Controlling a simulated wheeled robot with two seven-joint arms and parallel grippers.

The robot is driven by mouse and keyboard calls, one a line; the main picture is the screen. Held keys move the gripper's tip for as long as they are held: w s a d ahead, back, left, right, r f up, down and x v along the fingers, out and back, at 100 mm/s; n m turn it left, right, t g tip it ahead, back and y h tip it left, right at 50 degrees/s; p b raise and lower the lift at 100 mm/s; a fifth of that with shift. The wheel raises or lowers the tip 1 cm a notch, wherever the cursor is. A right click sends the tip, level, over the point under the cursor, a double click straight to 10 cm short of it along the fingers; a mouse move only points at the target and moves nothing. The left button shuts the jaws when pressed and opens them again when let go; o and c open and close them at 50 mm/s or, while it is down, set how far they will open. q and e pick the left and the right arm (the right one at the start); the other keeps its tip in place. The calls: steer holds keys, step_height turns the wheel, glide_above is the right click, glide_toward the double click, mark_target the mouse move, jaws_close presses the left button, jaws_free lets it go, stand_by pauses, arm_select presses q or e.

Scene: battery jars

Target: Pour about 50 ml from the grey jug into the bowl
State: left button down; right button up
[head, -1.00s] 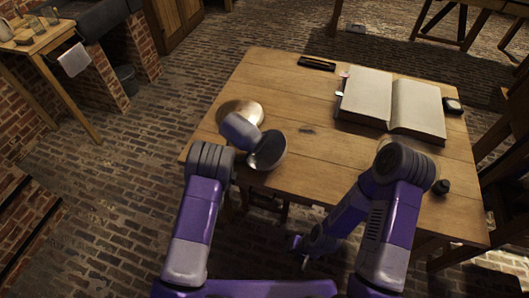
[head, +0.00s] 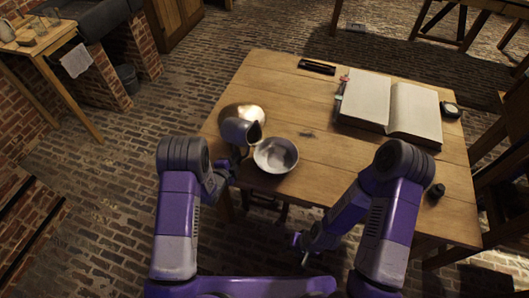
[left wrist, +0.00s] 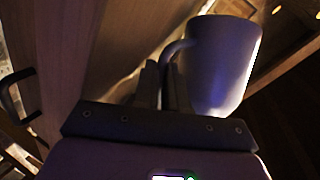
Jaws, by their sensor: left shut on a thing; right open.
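The grey jug (head: 236,131) is held at the table's left part in the head view, tilted with its dark mouth toward the right. The metal bowl (head: 276,156) stands on the table just right of and below the jug's mouth. No liquid stream can be made out. My left gripper (head: 236,160) is shut on the jug's handle; the left wrist view shows the fingers (left wrist: 163,85) at the handle and the jug (left wrist: 220,65) beside them. My right gripper (head: 302,243) is open and empty, low in front of the table's near edge.
A shiny round metal dish (head: 243,110) lies behind the jug. An open book (head: 390,105), a dark tray (head: 317,67), a small round item (head: 451,110) and a small dark thing (head: 436,190) are on the table (head: 330,170). The table's middle is clear.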

arm_select(q)
steer(key=shift+w+d+r, duration=0.1)
steer(key=shift+d+r, duration=0.25)
steer(key=shift+d, duration=0.1)
steer(key=shift+w+a+f, duration=0.1)
steer(key=shift+a, duration=0.3)
stand_by(1.1)
